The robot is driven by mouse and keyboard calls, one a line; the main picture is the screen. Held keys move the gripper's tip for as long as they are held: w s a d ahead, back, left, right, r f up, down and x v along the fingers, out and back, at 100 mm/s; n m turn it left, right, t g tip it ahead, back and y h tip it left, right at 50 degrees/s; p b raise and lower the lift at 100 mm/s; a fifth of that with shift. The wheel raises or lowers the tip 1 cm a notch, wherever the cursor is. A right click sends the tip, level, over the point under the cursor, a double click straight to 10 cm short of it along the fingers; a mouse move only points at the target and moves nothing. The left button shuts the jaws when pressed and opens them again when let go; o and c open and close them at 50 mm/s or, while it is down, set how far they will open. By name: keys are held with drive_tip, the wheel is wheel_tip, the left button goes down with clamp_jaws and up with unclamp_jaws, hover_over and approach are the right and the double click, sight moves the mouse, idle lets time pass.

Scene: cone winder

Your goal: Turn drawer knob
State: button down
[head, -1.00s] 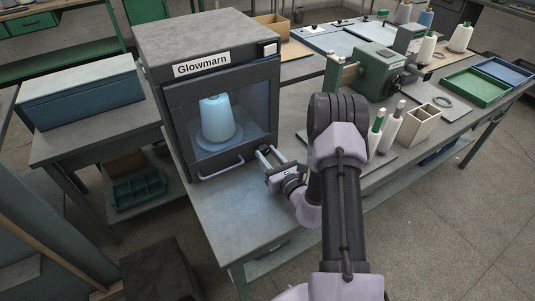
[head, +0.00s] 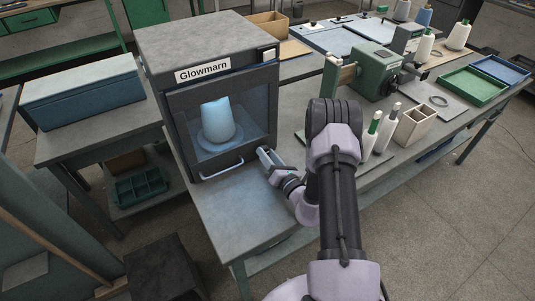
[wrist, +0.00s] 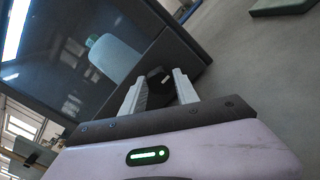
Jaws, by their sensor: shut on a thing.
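My gripper (head: 264,155) is at the lower right of the front of the grey box labelled Glowmarn (head: 207,30). In the wrist view my gripper (wrist: 160,86) has its two pale fingers on either side of a dark knob (wrist: 157,78) with a small white mark, and is shut on it. The knob sits on the box's dark front; in the head view it is hidden by my gripper. A pale blue cone (head: 218,119) stands behind the box's window and shows in the wrist view (wrist: 113,57). No separate drawer can be made out.
A pale bar handle (head: 222,171) is low on the box's front, left of my gripper. The bench top (head: 235,205) before the box is clear. White tubes (head: 386,130) and a small open box (head: 415,123) stand to the right of my arm.

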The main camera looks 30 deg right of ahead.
idle(0.4)
drive_tip(key=c, duration=0.9)
unclamp_jaws()
drive_tip(key=shift+s, duration=0.1)
drive_tip(key=s+p, duration=0.1)
drive_tip(key=s, duration=0.4)
drive_tip(key=s+p, duration=0.1)
drive_tip(key=s, duration=1.1)
drive_tip(key=shift+s+d+p, duration=0.1)
drive_tip(key=shift+d+p, duration=0.2)
drive_tip(key=shift+p, duration=0.1)
